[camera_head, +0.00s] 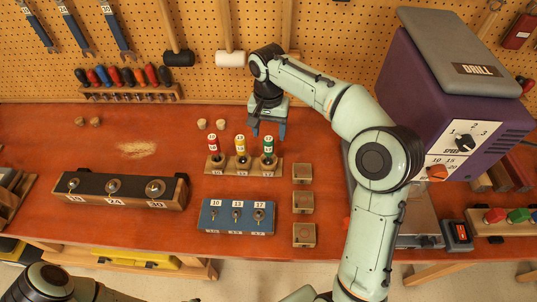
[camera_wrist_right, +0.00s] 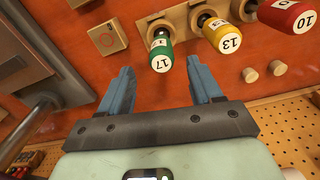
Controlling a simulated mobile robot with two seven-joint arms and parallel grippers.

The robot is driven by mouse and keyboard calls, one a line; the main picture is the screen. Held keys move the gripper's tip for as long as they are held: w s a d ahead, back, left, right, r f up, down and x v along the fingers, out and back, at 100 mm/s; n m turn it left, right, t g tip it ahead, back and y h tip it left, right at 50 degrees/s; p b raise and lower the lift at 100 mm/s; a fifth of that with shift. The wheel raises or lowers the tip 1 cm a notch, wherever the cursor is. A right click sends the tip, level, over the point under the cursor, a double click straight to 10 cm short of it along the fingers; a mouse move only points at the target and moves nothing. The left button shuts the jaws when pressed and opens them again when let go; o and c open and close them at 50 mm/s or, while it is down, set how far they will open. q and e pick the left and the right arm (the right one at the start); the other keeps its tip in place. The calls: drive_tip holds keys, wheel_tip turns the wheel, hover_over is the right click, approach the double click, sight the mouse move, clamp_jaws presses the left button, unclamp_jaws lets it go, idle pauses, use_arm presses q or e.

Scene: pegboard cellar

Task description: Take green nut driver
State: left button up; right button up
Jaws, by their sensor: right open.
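The green nut driver (camera_head: 268,145) stands upright at the right end of a small wooden rack (camera_head: 213,168) on the red bench. In the right wrist view the green nut driver (camera_wrist_right: 161,52) shows the label 17 on its end. My right gripper (camera_head: 269,130) is open and empty, just behind and above the green driver. In the right wrist view the fingers of my right gripper (camera_wrist_right: 163,82) are spread, with the green handle ahead of the gap between them. No contact shows. My left gripper is out of view; only part of my left arm shows at bottom left.
A yellow driver (camera_head: 240,147) and a red driver (camera_head: 213,147) share the rack. A blue block (camera_head: 237,225) with nuts stands in front. Small wooden boxes (camera_head: 303,173) stand to the right. The purple drill housing (camera_head: 440,90) is farther right. The pegboard (camera_head: 210,70) rises behind.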

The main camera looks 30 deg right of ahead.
sight(269, 138)
wheel_tip(269, 138, down, 3)
drive_tip(key=shift+s+r, duration=0.15)
drive_tip(key=shift+w+f, duration=0.2)
drive_tip(key=shift+f, duration=0.3)
wheel_tip(269, 138, down, 5)
drive_tip(key=shift+s+r+b, duration=0.1)
drive_tip(key=shift+r+b, duration=0.1)
drive_tip(key=shift+b, duration=0.2)
drive_tip(key=c, duration=1.2)
